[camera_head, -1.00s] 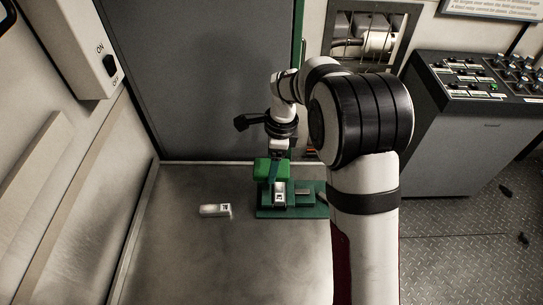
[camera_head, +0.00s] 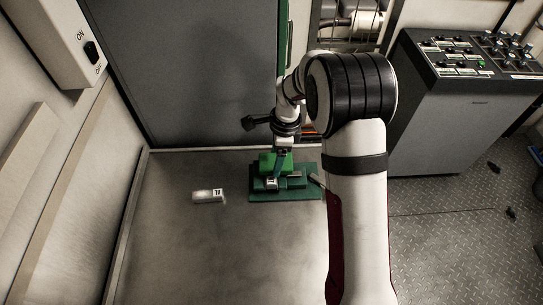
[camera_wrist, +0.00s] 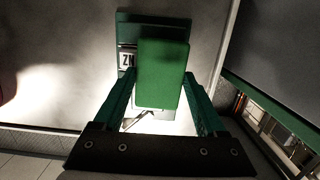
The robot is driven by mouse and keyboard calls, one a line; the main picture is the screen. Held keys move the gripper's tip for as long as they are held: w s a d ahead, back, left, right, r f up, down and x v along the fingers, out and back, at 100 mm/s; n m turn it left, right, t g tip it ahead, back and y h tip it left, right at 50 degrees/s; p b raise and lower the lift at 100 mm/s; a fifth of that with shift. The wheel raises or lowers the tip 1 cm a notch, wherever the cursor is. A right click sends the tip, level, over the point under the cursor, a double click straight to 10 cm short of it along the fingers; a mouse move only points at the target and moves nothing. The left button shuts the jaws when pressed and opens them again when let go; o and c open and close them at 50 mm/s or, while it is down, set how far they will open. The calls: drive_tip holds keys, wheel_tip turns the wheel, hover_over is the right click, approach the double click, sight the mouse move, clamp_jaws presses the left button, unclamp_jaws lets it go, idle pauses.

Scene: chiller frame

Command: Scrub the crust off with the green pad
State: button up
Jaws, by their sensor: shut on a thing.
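The green pad (camera_head: 282,160) is a bright green block, and it fills the middle of the wrist view (camera_wrist: 163,75). My gripper (camera_wrist: 160,80) has its two dark teal fingers on either side of the pad and is shut on it. The pad is over a dark teal board (camera_head: 300,195) on the table. The pad hides part of the board, and I cannot make out the crust or whether the pad touches anything.
A loose pale piece with a label (camera_head: 208,196) lies on the grey table (camera_head: 230,250), left of the board. The table's front and left are clear. A grey panel (camera_head: 180,70) rises behind. A control console (camera_head: 455,110) stands at the right.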

sight(262, 162)
drive_tip(key=a, duration=0.3)
drive_tip(key=shift+a, duration=0.15)
drive_tip(key=shift+a+r, duration=0.1)
drive_tip(key=shift+r, duration=4)
